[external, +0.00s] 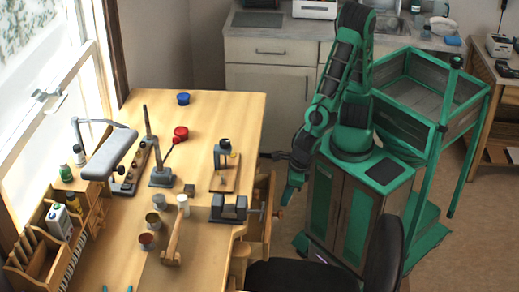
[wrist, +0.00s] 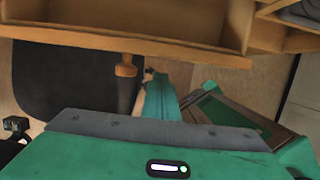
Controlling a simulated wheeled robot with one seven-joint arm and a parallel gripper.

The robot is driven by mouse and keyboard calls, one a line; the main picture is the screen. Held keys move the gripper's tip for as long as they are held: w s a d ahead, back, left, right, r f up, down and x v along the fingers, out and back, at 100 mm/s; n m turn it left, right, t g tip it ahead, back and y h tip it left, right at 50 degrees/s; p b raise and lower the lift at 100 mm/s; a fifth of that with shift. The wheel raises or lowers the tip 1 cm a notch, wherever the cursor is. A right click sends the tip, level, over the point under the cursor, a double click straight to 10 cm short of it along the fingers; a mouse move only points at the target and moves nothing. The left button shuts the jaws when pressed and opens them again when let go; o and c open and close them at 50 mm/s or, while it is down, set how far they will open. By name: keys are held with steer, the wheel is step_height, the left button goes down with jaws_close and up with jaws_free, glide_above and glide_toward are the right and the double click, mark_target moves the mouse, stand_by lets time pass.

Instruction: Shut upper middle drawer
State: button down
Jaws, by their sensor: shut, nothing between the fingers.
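A pulled-out wooden drawer (external: 268,204) juts from the right side of the workbench in the external view. I take it for the upper middle drawer, though its position in the stack is not clear.
The workbench (external: 220,115) holds a vise (external: 229,208), tins and tools. A dark chair (external: 385,250) stands near the drawers at the front. Another drawer-like wooden compartment shows at the wrist view's upper right (wrist: 285,32). Floor behind the bench is clear.

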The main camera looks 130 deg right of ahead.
steer(key=shift+w+d, duration=0.7)
steer(key=shift+w, duration=0.05)
steer(key=w+d, duration=0.3)
steer(key=shift+w+d, duration=0.1)
steer(key=shift+d, duration=0.05)
